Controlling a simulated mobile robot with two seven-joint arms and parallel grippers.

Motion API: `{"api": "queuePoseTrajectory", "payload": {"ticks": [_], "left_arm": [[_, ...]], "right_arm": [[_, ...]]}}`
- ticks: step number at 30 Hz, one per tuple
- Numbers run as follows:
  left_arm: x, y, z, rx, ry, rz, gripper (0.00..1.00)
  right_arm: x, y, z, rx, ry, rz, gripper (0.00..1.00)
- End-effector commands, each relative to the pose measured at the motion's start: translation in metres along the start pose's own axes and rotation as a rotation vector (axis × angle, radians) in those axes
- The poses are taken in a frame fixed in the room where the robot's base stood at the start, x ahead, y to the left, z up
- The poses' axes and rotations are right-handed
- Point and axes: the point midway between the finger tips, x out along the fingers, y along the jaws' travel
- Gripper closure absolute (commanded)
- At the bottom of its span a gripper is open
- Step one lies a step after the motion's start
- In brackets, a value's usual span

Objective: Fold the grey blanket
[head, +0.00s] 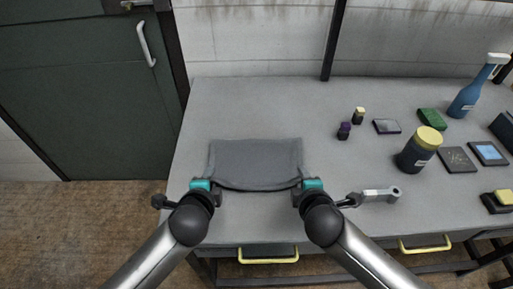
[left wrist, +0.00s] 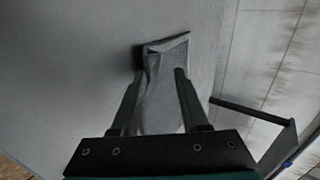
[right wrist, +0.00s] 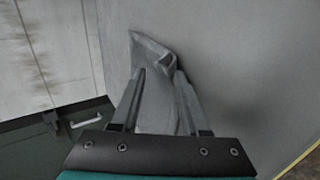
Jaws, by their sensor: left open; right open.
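The grey blanket (head: 256,162) lies on the grey table near its left end, as a wide flat piece with a curved front edge. My left gripper (head: 209,178) is at its left front corner and my right gripper (head: 303,178) at its right front corner. In the left wrist view the blanket (left wrist: 163,95) runs between the two open fingers (left wrist: 155,85). In the right wrist view the blanket (right wrist: 156,95) also lies between open fingers (right wrist: 160,80). Whether the fingers touch the cloth cannot be told. The blanket's edge stands up slightly in both wrist views.
A grey wrench-like tool (head: 380,194) lies right of my right gripper. The table (head: 240,105) behind the blanket is clear.

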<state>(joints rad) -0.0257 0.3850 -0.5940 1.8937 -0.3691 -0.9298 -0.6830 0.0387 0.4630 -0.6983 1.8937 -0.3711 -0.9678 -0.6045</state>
Motion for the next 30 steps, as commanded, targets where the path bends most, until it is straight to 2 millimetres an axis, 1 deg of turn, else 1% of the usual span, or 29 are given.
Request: {"api": "queuePoseTrajectory", "payload": {"ticks": [1,2,5,8,13,24,27,30], "left_arm": [[0.0,0.0,0.0,0.0,0.0,0.0,0.49],[0.0,0.0,0.0,0.0,0.0,0.0,0.45],[-0.001,-0.001,0.0,0.0,0.0,0.0,0.45],[-0.008,-0.006,0.0,-0.001,0.001,-0.001,0.45],[-0.032,-0.019,-0.001,0.0,0.002,-0.002,0.45],[-0.088,-0.035,-0.001,0.0,0.002,-0.001,0.45],[-0.098,-0.037,-0.001,0.001,0.001,0.0,0.45],[-0.102,-0.038,-0.001,0.001,0.0,0.001,0.45]], "right_arm": [[0.0,0.0,0.0,0.0,0.0,0.0,0.49],[0.0,0.0,0.0,0.0,0.0,0.0,0.45],[-0.001,0.001,0.0,0.0,0.0,0.0,0.45],[-0.008,0.006,0.0,0.001,0.001,0.002,0.45],[-0.032,0.019,0.0,0.001,0.003,0.001,0.45],[-0.088,0.035,0.0,0.001,0.002,0.001,0.45],[-0.098,0.037,0.001,0.0,0.001,0.0,0.45],[-0.102,0.038,0.001,0.0,0.0,-0.001,0.45]]}}
